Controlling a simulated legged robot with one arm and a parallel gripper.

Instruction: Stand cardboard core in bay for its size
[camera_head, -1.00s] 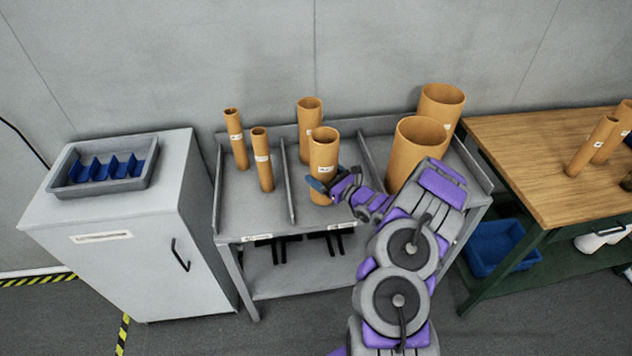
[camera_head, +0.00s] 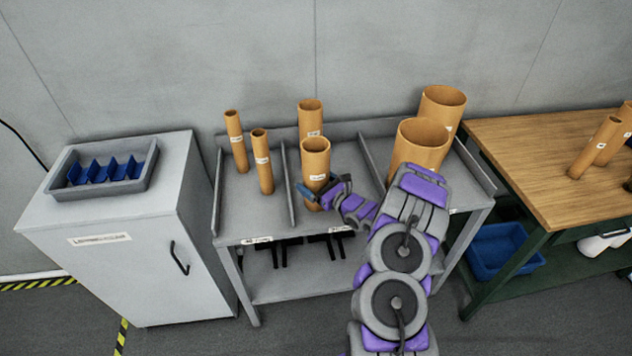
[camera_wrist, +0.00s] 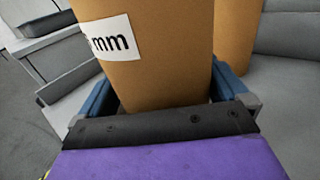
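A tan cardboard core (camera_head: 315,160) with a white label is upright at the front of the middle bay on the grey rack (camera_head: 233,212). My gripper (camera_head: 312,192) has its blue fingers on both sides of this core, low down. In the wrist view, the core (camera_wrist: 150,60) fills the space between the fingers (camera_wrist: 165,100), and its label shows "mm". The fingers look closed against it.
Two thin cores (camera_head: 262,165) stand in the left bay and two wide cores (camera_head: 420,145) in the right bay. Dividers (camera_head: 288,185) separate the bays. A grey cabinet (camera_head: 110,255) with a tray stands left, a wooden table (camera_head: 530,150) right.

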